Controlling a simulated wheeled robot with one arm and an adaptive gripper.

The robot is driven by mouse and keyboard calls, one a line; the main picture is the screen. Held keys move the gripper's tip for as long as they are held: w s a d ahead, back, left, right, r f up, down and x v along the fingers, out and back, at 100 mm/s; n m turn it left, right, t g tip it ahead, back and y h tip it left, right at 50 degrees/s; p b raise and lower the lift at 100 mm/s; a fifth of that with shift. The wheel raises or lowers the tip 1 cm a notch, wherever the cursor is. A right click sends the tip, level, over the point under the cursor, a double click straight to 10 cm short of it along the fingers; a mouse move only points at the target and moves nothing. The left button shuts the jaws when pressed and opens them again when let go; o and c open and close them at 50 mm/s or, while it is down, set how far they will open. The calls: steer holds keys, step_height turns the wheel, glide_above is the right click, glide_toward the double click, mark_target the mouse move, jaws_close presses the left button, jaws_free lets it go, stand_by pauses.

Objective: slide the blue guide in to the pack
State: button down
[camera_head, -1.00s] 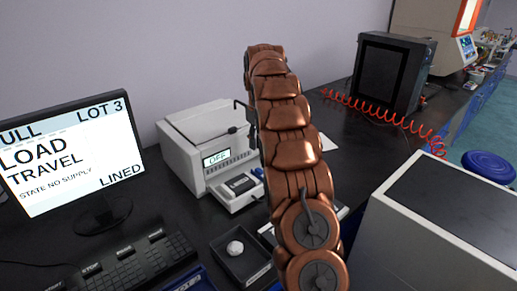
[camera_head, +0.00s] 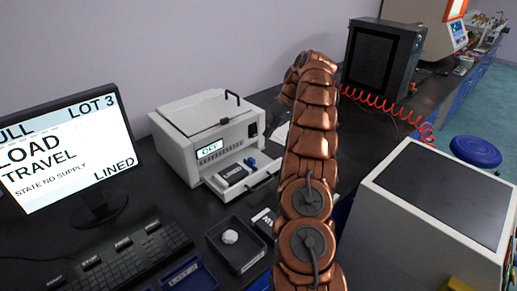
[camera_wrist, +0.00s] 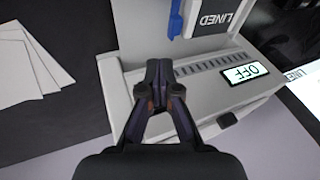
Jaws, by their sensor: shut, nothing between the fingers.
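The blue guide (camera_head: 251,163) stands on the pull-out tray (camera_head: 262,178) of the white printer-like machine (camera_head: 205,125), beside a dark pack (camera_head: 231,175). A small gap appears between guide and pack. In the wrist view the blue guide (camera_wrist: 175,18) is at the top, left of the pack with its LINED label (camera_wrist: 227,22). My gripper (camera_wrist: 158,68) is shut and empty over the machine's edge, apart from the guide. The machine's display (camera_head: 209,149) reads OFF.
A monitor (camera_head: 70,155) and keyboard (camera_head: 120,255) are at left. A black tray with a white lump (camera_head: 230,237) sits in front. A pale cabinet (camera_head: 440,215) stands at right, and a red coiled hose (camera_head: 385,105) behind. White sheets (camera_wrist: 30,65) lie beside the machine.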

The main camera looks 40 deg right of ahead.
mark_target(252, 163)
steer(key=s+d+t+y, duration=0.1)
steer(key=s+d+t, duration=0.1)
steer(key=d, duration=0.3)
steer(key=p+x, duration=0.1)
steer(key=x, duration=0.2)
steer(key=p+x, duration=0.1)
steer(key=x, duration=0.3)
steer(key=s+x, duration=0.1)
steer(key=x, duration=0.2)
steer(key=shift+w+a+f+p, duration=0.2)
steer(key=shift+a+f+p, duration=0.1)
steer(key=shift+f+p, duration=0.15)
steer(key=shift+a+r, duration=0.15)
steer(key=shift+a, duration=0.25)
steer(key=shift+s+a+p, duration=0.1)
steer(key=shift+a+p, duration=0.6)
steer(key=shift+a, duration=0.7)
steer(key=shift+a, duration=0.15)
